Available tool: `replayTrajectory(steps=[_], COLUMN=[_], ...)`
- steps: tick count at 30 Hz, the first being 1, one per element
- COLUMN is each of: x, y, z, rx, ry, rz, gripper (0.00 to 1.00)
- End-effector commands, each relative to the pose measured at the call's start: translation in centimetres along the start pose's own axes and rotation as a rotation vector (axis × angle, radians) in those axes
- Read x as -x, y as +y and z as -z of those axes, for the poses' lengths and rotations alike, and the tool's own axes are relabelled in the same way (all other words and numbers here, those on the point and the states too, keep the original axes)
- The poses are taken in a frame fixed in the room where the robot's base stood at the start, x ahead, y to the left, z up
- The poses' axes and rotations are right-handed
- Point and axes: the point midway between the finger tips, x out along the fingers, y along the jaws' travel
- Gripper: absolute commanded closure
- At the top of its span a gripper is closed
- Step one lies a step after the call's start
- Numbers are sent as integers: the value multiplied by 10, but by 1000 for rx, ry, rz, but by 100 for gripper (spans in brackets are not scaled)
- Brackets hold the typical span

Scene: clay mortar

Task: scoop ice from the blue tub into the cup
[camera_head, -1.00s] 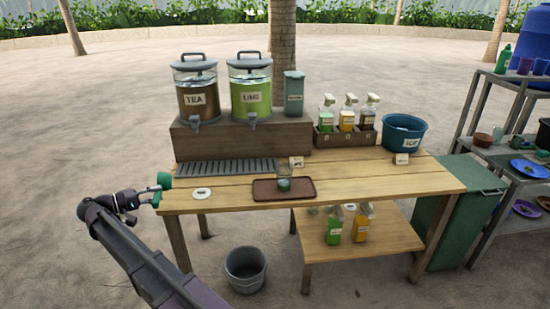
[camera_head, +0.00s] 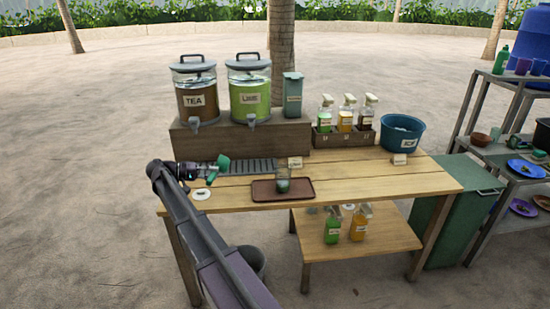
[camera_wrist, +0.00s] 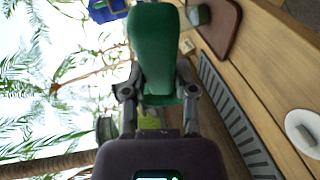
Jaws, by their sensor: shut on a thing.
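My gripper (camera_head: 187,170) is shut on a green scoop (camera_head: 222,166) above the left end of the table, near the grey drip grate. In the wrist view the scoop (camera_wrist: 154,45) stands between both fingers (camera_wrist: 157,92) and points away from me. The inside of its bowl is not visible. The blue tub (camera_head: 402,132), with a label that seems to read ICE, stands at the table's back right, far from my gripper. The clear cup (camera_head: 283,176) stands upright on a brown tray (camera_head: 303,194) mid-table, with something green low in it.
Tea (camera_head: 195,92) and lime (camera_head: 250,94) dispensers stand on a raised wooden block behind the drip grate (camera_head: 245,166). A bottle caddy (camera_head: 343,139) sits left of the tub. A white disc (camera_head: 201,194) lies at the table's left end. A rack (camera_head: 480,112) stands at right.

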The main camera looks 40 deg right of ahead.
Motion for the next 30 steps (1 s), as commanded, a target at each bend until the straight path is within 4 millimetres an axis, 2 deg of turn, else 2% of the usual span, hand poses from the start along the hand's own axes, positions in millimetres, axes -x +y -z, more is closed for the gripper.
replayTrajectory(steps=[1, 9, 18, 24, 30], x=[-17, -102, -191, -226, -238], y=[5, 23, 47, 56, 59], z=[8, 30, 37, 35, 34], rx=[-13, -82, -155, -186, -195], ry=[-31, -178, -358, -439, -467], rz=[6, 36, 62, 72, 74], gripper=[100, 100, 100, 100, 100])
